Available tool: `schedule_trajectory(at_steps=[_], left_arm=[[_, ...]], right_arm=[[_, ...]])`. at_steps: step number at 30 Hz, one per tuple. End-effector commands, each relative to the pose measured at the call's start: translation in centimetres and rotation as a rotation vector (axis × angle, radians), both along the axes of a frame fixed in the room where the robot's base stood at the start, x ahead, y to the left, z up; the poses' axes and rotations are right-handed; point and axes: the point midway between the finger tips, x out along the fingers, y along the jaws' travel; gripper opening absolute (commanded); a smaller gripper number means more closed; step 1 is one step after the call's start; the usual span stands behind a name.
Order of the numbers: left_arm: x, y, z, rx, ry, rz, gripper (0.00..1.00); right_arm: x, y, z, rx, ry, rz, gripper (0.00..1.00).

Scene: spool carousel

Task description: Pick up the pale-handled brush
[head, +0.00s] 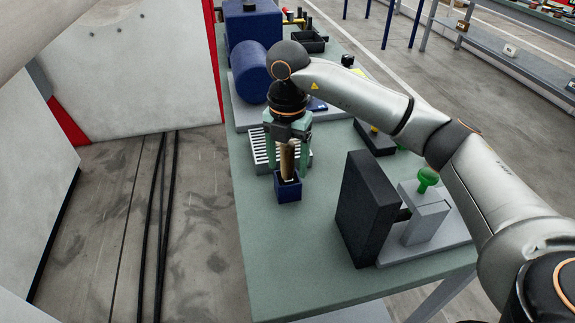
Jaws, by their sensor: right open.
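The pale-handled brush (287,163) stands upright, its lower end down in a small dark blue holder (288,190) near the table's left edge. Its tan handle shows above the holder; the part inside is hidden, and the top is hidden by my gripper. My right gripper (288,158) points down over the brush from above. Its greenish fingers are open, one on each side of the handle. I cannot tell whether a finger touches it. My left gripper is out of view.
A white slatted rack (261,150) is just behind the holder. A large blue cylinder (251,72) stands farther back. A dark upright block (366,207) and a grey fixture with a green knob (427,178) stand at the right. The green tabletop (285,255) is clear in front.

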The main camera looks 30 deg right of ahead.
Motion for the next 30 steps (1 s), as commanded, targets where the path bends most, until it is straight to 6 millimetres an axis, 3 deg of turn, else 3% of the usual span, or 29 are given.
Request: schedule_trajectory(at_steps=[6, 25, 30], left_arm=[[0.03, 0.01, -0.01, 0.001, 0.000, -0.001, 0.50], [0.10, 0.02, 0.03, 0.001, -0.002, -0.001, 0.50], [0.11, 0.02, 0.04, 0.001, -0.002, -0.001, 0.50]], right_arm=[[0.01, -0.02, -0.08, 0.000, -0.001, 0.000, 0.71], [0.01, -0.03, -0.04, -0.001, -0.001, 0.000, 0.00], [0.00, -0.02, -0.04, -0.001, -0.001, 0.000, 0.00]])
